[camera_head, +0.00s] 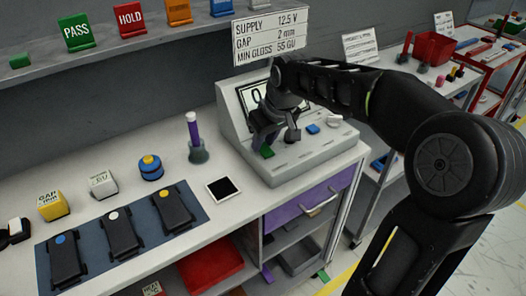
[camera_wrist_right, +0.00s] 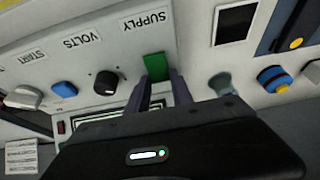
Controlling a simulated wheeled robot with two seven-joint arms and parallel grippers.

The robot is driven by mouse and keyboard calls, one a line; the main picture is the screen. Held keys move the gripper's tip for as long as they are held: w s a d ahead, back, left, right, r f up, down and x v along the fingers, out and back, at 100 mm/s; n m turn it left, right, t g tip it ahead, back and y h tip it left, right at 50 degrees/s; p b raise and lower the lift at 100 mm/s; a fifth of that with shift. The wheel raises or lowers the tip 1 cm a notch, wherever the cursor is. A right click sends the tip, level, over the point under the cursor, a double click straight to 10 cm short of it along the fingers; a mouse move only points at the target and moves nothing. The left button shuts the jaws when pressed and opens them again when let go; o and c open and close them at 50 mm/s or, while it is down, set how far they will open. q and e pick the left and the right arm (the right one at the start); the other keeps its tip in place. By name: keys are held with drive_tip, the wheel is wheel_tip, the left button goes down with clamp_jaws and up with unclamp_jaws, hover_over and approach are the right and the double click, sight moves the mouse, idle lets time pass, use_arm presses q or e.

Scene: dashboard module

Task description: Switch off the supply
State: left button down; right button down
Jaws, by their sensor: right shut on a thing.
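The supply unit (camera_head: 300,166) is a grey console with a sloped front and a display, partly hidden by my right arm. Its green supply switch (camera_head: 267,152) is at the left end of the control row. In the right wrist view, the green switch (camera_wrist_right: 155,67) sits below the SUPPLY label (camera_wrist_right: 146,20). My right gripper (camera_head: 264,138) is at this switch, with its two fingers (camera_wrist_right: 160,84) closed on either side of the green part. Whether the switch is on or off cannot be told. My left gripper is not in view.
Beside the switch are a black volts knob (camera_wrist_right: 106,83), a blue start button (camera_wrist_right: 64,89) and a grey knob (camera_wrist_right: 22,98).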

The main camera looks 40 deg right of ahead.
drive_tip(key=c, duration=1.1)
unclamp_jaws()
drive_tip(key=shift+v, duration=3.9)
